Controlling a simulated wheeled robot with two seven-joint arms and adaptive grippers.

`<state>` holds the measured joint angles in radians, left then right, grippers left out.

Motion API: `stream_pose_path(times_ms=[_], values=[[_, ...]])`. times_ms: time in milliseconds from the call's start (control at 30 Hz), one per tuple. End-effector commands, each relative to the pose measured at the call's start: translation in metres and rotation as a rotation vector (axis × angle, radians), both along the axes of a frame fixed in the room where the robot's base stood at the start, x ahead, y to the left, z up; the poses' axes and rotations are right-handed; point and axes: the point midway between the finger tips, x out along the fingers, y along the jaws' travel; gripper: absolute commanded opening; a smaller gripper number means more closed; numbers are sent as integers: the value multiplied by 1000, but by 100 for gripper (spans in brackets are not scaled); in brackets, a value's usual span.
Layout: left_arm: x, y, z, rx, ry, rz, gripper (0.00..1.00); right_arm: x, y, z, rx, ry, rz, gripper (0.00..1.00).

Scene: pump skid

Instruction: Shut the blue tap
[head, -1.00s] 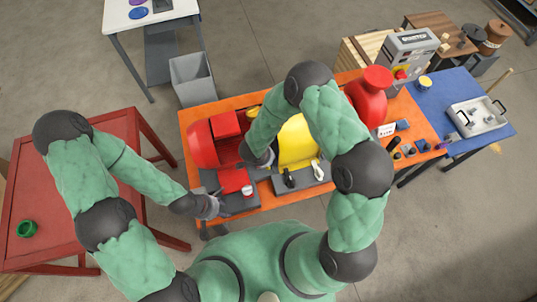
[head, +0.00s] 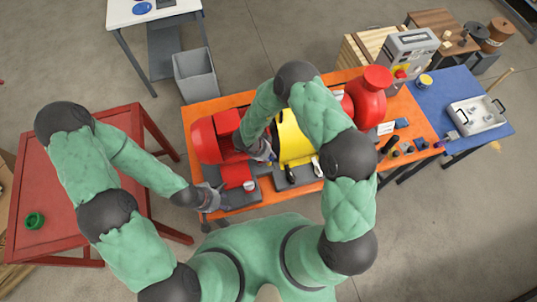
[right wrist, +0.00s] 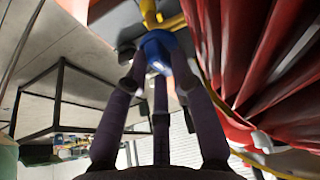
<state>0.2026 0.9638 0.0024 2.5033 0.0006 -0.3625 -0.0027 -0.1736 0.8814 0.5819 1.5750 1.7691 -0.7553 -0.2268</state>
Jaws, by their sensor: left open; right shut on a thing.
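The blue tap (right wrist: 158,44) shows near the top of the right wrist view, on a yellow pipe (right wrist: 168,20). The fingers of my right gripper (right wrist: 158,78) reach up around it and are shut on it. In the head view my right gripper (head: 265,154) is between the red machine (head: 206,140) and the yellow guard (head: 292,140), and only a small blue patch shows there. My left gripper (head: 212,198) is open and empty, at the near left edge of the orange skid (head: 232,212).
A ribbed red body (right wrist: 272,70) stands close to the right of my fingers in the wrist view. A red table (head: 80,165) is at the left with a green ring (head: 35,221). A grey bin (head: 195,75) stands behind the skid. A blue table (head: 440,95) adjoins at the right.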

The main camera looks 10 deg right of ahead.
Motion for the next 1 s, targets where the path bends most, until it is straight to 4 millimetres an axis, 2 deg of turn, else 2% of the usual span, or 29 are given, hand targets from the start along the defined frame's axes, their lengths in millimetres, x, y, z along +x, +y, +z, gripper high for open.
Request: stream_pose_path(times_ms=[300,333,367,767,867,1000], values=[[0,0,0,0,0,0,46,0,0,0,0,1,0,0],[0,0,0,0,0,0,46,0,0,0,0,1,0,28],[0,0,0,0,0,0,46,0,0,0,0,1,0,35],[0,0,0,0,0,0,46,0,1,3,0,-1,0,35],[0,0,0,0,0,0,46,1,5,13,-1,-3,1,35],[0,0,0,0,0,0,46,-1,15,36,1,-4,3,35]])
